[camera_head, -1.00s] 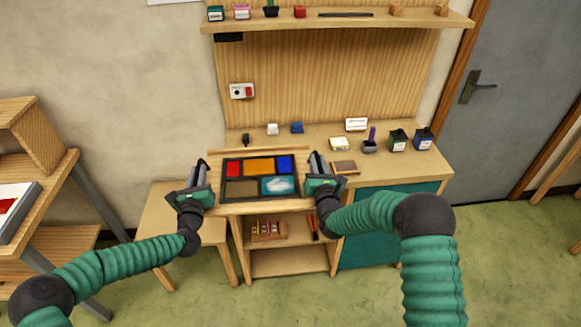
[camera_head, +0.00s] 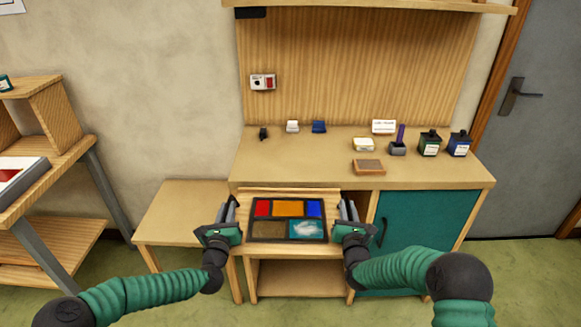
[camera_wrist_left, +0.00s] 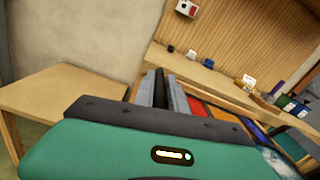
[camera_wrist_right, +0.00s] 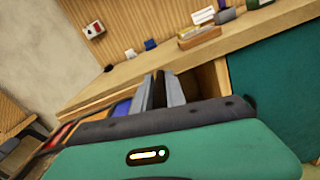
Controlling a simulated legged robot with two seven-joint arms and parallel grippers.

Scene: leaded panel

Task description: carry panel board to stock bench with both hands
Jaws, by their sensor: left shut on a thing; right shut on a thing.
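The panel board (camera_head: 246,192) is a pale wooden board bearing a dark-framed panel (camera_head: 288,218) with red, orange, blue, brown and cloudy light-blue panes. It is roughly level in front of the workbench's front edge. My left gripper (camera_head: 231,208) is shut on the board's left side. My right gripper (camera_head: 347,208) is shut on its right side. Both wrist views show the fingers at the board's edges, with red and blue panes beside them. The fingertips' exact hold is hidden. I cannot tell which piece of furniture is the stock bench.
A teal cabinet door (camera_head: 425,232) is at right.

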